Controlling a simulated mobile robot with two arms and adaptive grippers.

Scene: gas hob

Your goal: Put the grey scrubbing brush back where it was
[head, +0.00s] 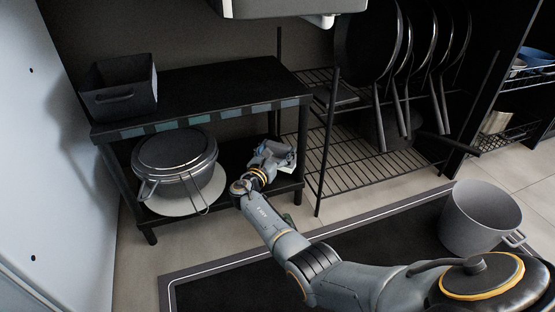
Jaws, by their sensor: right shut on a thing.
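My right gripper (274,153) reaches in from the right onto the lower shelf of the black rack (215,82), to the right of the pot. It is shut on a small pale grey thing (289,157), which looks like the grey scrubbing brush. Most of it is hidden by the fingers, so its tilt and whether it touches the shelf cannot be told. My left gripper is not in view.
A lidded dark pot (176,151) stands on the lower shelf, left of my gripper. A dark bin (120,88) sits on top. Pans (372,45) hang at the right above a wire shelf (350,160).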

